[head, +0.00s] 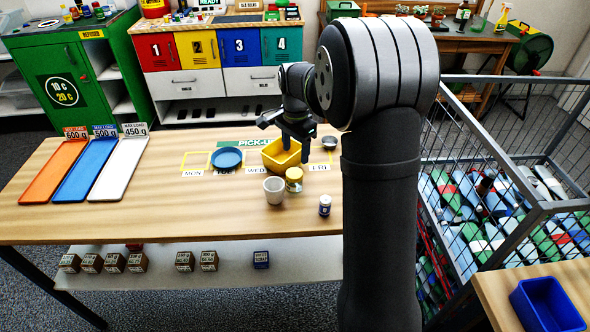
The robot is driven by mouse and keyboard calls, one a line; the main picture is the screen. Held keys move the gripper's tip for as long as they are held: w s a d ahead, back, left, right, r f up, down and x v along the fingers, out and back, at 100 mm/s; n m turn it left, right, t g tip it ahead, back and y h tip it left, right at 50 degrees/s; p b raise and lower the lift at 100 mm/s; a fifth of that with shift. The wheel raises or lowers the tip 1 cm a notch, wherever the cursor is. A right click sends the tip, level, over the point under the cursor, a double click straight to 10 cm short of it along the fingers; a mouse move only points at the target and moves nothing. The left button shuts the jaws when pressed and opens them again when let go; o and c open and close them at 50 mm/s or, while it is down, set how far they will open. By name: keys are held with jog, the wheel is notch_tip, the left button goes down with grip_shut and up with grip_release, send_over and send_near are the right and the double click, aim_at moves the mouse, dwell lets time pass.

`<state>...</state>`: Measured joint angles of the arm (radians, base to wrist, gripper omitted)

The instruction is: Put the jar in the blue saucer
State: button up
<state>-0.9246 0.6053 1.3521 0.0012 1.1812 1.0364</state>
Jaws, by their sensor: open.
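The blue saucer (227,157) lies on the wooden table at the TUE label, and looks empty. A small jar (294,182) with a yellow top and pale label stands upright in front of the yellow bin (270,159). My gripper (296,149) is open, pointing down over the yellow bin, behind the jar and apart from it. I see nothing between its fingers. The fingers hide part of the bin; its inside is hard to see.
A small metal bowl (329,143) is at the FRI label. Orange, blue and white trays lie at the left. The table's left-middle is clear.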

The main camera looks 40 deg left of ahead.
dwell(0.3)
notch_tip(320, 180, up, 6)
jog(key=n, duration=1)
send_near(295, 173)
jog(key=f, duration=0.5)
jog(key=shift+w+a+f, duration=0.15)
jog(key=shift+w+a, duration=0.05)
jog(key=shift+w, duration=0.15)
jog(key=shift+s+d+f, duration=0.1)
jog(key=shift+s+f, duration=0.1)
jog(key=shift+f, duration=1.2)
jog(key=shift+s+d+f, duration=0.1)
jog(key=shift+s+f, duration=0.05)
jog(key=shift+f, duration=1.2)
jog(key=c, duration=0.9)
